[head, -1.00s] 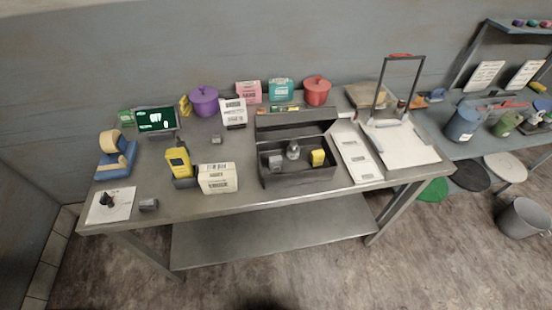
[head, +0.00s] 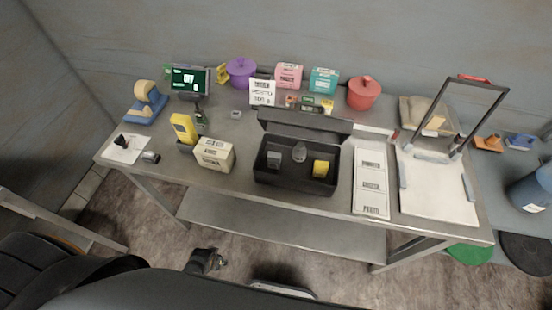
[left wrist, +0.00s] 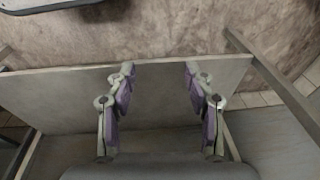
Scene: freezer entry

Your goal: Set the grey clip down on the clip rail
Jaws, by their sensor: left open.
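A small grey block-like piece (head: 150,157), possibly the grey clip, lies near the front left corner of the steel table, beside a white card. Another grey piece (head: 274,159) sits inside the dark open box, so I cannot tell for sure which is the clip. A low strip with small coloured pieces (head: 310,104), possibly the clip rail, stands behind the box. My left gripper (left wrist: 158,76) is open and empty in the left wrist view. In the head view it seems to be the dark shape (head: 207,261) in front of the table. My right gripper is not in view.
The dark box (head: 262,182) stands mid-table with its lid raised. A yellow device (head: 183,127) and a white carton (head: 214,154) stand left of it. A white board with an upright frame (head: 437,190) is at the right.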

